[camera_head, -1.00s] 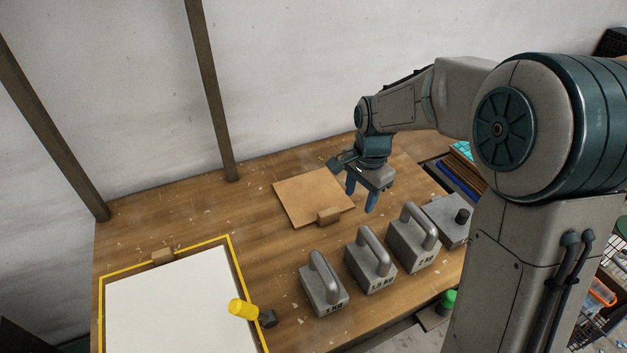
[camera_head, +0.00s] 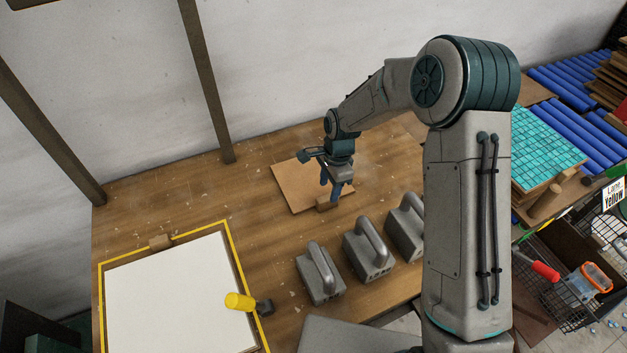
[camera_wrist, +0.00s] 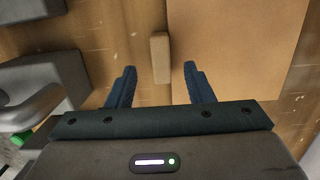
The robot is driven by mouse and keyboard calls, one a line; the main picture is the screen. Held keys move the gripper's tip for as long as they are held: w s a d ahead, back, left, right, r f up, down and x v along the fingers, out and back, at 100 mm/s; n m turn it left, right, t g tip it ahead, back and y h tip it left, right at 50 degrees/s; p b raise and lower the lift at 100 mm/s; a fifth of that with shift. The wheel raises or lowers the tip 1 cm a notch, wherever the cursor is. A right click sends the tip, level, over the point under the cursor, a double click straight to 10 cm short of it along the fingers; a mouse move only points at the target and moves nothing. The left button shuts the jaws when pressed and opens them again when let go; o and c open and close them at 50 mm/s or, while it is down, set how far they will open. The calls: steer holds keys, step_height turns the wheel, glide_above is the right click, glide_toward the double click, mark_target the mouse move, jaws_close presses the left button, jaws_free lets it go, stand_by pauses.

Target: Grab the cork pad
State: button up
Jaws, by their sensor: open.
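The cork pad (camera_head: 290,183) is a flat tan square lying on the wooden table, with a small block (camera_head: 323,206) at its near edge. The pad fills the right of the wrist view (camera_wrist: 240,50), where the block (camera_wrist: 160,45) shows at its left edge. My gripper (camera_head: 330,192) points down above the block, open and empty. In the wrist view its blue fingers (camera_wrist: 160,68) stand one on each side of the block's near end. I cannot tell the exact height of the fingertips. The arm and gripper hide part of the pad.
Several grey handled weights (camera_head: 369,248) stand in a row in front of the pad. A white sheet (camera_head: 175,295) in a yellow outline lies at left, with a yellow-handled tool (camera_head: 240,301). Teal mosaic tiles (camera_head: 547,145) lie at right. The table left of the pad is clear.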

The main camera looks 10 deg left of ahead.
mark_target(327, 197)
steer(key=shift+a+f+p, duration=0.15)
steer(key=shift+f+p, duration=0.3)
steer(key=shift+f, duration=0.9)
steer(key=shift+a+f+p, duration=0.1)
steer(key=shift+f+p, duration=0.35)
steer(key=shift+f, duration=0.85)
jaws_close()
